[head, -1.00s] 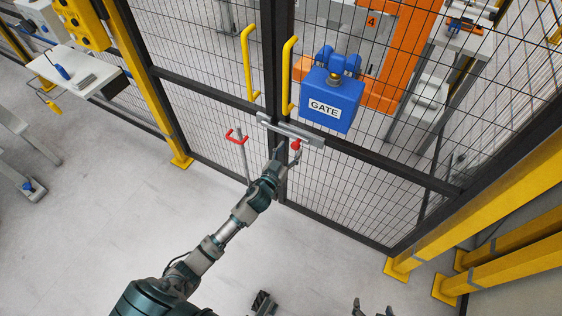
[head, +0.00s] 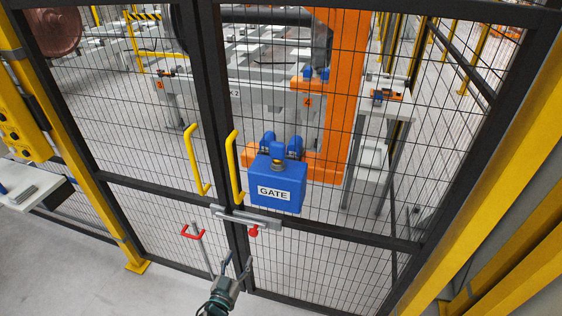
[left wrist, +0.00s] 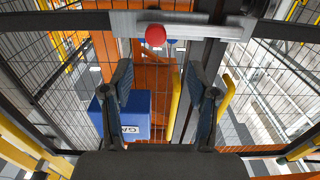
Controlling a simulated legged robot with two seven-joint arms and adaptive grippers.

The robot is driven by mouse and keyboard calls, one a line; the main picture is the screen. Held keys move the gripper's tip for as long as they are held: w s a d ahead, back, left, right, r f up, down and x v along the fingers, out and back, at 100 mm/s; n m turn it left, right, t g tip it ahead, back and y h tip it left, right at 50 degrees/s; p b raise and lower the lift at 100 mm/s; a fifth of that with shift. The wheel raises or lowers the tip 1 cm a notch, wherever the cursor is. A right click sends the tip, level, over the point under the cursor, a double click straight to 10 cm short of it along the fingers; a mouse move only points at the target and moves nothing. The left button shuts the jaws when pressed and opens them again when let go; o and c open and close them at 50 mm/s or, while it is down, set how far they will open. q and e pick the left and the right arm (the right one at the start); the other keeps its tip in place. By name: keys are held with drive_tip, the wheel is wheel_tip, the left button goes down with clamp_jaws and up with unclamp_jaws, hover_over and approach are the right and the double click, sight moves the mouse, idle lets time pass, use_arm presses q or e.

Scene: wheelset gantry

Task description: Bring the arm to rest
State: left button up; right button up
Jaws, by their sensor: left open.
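My left gripper (head: 237,266) is low in the head view, in front of the gate's centre post. It is open and empty, its two fingers apart; they also show in the left wrist view (left wrist: 159,85). The red knob (head: 253,231) of the gate's grey slide latch (head: 262,219) is just above the fingertips in the head view. In the left wrist view the knob (left wrist: 155,36) is beyond and above the fingers, apart from them. The latch bar spans the meeting edges of the two gate leaves. My right gripper is out of view.
Mesh gate leaves with yellow handles (head: 236,167) stand ahead. A blue GATE box (head: 277,185) is mounted right of the handles. Yellow posts flank both sides; bare floor (head: 90,270) lies at lower left.

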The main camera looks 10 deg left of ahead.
use_arm(q)
drive_tip(key=s+f+g+y+p, duration=0.1)
drive_tip(key=s+f+g+p, duration=0.25)
drive_tip(key=s+f, duration=0.55)
drive_tip(key=s+f+g+y+p, duration=0.1)
drive_tip(key=s+f+g+p, duration=0.3)
drive_tip(key=f, duration=0.9)
drive_tip(key=s+d+f+m+g+p, duration=0.1)
drive_tip(key=s+f+g, duration=0.3)
drive_tip(key=s, duration=0.8)
drive_tip(key=s+d+f+g+h+p, duration=0.1)
drive_tip(key=s+d+f+g+p, duration=0.1)
drive_tip(key=s+f+g, duration=0.3)
drive_tip(key=s+d+f, duration=0.1)
drive_tip(key=s+f, duration=0.2)
drive_tip(key=s, duration=0.4)
drive_tip(key=shift+s+d+f+m+h, duration=0.25)
drive_tip(key=shift+s+d+m+h, duration=0.05)
drive_tip(key=shift+s+m, duration=0.1)
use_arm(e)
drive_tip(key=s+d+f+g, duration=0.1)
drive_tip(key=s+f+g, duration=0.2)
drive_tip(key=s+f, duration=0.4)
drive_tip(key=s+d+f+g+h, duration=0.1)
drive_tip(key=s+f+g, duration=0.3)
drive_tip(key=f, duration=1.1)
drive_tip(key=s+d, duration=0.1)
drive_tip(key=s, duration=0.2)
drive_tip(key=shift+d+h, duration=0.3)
